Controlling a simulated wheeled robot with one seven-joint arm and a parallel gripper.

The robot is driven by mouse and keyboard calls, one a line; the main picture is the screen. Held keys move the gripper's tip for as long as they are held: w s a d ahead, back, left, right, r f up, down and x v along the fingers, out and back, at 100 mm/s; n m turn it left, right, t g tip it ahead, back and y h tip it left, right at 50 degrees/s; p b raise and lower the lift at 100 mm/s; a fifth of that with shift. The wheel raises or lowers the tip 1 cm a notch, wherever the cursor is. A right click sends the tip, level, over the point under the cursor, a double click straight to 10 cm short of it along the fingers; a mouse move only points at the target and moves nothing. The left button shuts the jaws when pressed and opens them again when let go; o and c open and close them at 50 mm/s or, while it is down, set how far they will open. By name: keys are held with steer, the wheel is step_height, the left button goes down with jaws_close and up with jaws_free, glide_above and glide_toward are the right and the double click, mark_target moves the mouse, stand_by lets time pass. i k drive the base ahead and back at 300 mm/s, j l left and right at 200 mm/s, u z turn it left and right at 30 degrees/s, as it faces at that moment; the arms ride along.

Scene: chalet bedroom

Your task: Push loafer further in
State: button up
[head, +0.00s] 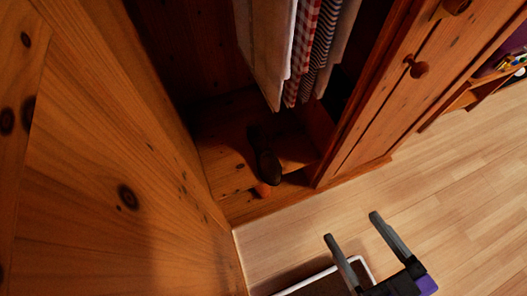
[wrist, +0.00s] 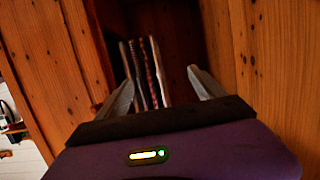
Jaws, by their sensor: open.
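A dark loafer (head: 268,165) lies on the floor of the open wooden wardrobe (head: 225,145) in the head view, near the front edge. A small orange-brown round thing (head: 263,189) is at its near end; I cannot tell what it is. My gripper (head: 354,226) is open and empty. It is outside the wardrobe, over the room floor, to the right of and nearer than the loafer. In the wrist view my gripper (wrist: 162,82) faces the wardrobe opening, with hanging clothes between its fingers. The loafer cannot be made out there.
Hanging clothes (head: 300,50) fill the upper wardrobe above the loafer. A wooden door panel (head: 120,150) stands at left, and a front with round knobs (head: 418,68) at right. A white-edged dark mat (head: 322,283) lies below my gripper. The light floor (head: 450,190) at right is clear.

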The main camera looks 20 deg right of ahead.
mark_target(269, 168)
steer(key=i+l, duration=0.1)
steer(key=l, duration=0.8)
steer(key=i+l, duration=0.15)
steer(key=l, duration=0.3)
steer(key=i+l, duration=0.1)
steer(key=l, duration=0.4)
steer(key=l+u, duration=0.1)
steer(key=u, duration=0.3)
steer(key=l+u, duration=0.15)
steer(key=u, duration=0.25)
steer(key=l+u, duration=0.15)
steer(key=u, duration=0.25)
